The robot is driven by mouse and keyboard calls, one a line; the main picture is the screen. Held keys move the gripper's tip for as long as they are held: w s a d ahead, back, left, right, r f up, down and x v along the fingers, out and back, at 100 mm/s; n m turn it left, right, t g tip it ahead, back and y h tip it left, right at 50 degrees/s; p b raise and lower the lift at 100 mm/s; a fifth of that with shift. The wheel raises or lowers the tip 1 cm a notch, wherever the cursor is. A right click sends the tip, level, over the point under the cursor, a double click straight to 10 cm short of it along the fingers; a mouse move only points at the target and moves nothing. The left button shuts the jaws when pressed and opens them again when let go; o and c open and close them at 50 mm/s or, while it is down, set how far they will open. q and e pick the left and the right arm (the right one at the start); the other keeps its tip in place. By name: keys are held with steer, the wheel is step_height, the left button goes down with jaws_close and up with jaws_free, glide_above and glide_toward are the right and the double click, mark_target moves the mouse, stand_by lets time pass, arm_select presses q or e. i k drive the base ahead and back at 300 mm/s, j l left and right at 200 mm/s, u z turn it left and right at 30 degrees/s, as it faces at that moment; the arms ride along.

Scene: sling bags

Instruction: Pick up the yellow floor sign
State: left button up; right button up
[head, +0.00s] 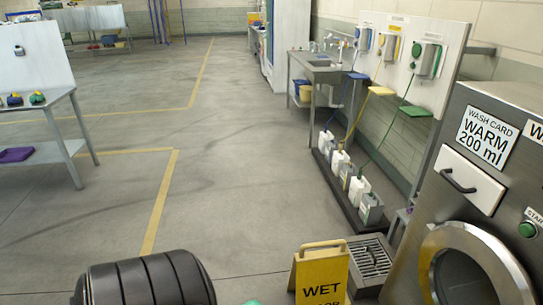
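The yellow floor sign (321,273) stands on the floor at the bottom of the head view, right of the middle. Its front panel reads "WET" with a partly cut-off word below it, and its lower part is cut off by the picture edge. A handle-like bar shows along its top. Neither my left nor my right gripper is in view, so no contact with the sign shows.
A grey floor grate (371,260) lies just behind and right of the sign. A steel washing machine (474,262) fills the right edge. White jugs (359,188) stand on a dark tray along the wall. A metal table (40,131) stands at left. The middle floor is open.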

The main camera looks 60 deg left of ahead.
mark_target(317, 277)
steer(key=u, duration=1.35)
